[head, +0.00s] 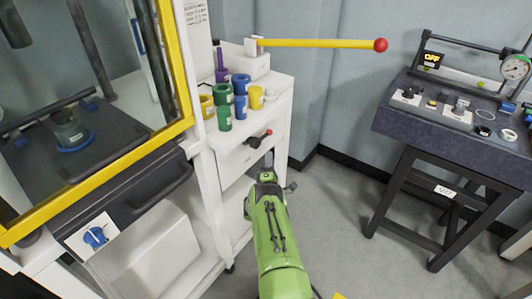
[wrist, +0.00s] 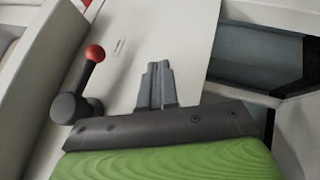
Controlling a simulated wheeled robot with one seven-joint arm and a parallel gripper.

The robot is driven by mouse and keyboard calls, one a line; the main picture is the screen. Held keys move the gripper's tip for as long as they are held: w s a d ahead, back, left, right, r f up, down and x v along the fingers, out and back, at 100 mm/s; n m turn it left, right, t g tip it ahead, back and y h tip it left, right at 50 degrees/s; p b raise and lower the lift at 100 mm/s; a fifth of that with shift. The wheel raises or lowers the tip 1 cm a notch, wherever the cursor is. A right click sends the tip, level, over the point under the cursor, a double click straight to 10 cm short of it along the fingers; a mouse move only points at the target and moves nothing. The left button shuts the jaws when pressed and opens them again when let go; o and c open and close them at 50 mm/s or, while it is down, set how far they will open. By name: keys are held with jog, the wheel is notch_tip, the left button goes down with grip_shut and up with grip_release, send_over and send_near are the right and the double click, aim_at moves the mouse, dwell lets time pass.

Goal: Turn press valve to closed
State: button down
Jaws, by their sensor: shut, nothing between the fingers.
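A small black lever with a red ball knob, which looks like the press valve (head: 254,142), sits on the front of the white cabinet. In the wrist view its round black pivot (wrist: 68,107) is at the left, with the arm slanting up to the red knob. My gripper (head: 269,158) is just below and right of the lever in the head view. In the wrist view my gripper (wrist: 157,70) has its fingers together, empty, to the right of the lever and apart from it. Its fingers point towards the white panel.
A long yellow handle (head: 315,43) with a red ball juts right above the cabinet. Coloured cups (head: 224,108) stand on the cabinet top. A yellow-framed press enclosure (head: 178,75) is at left, a dark test bench (head: 400,116) at right. Grey floor between is clear.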

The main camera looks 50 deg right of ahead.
jog(key=s+f, duration=0.4)
jog(key=f, duration=0.1)
jog(key=shift+d, duration=0.2)
jog(key=shift+s+f, duration=0.1)
jog(key=shift+f, duration=0.05)
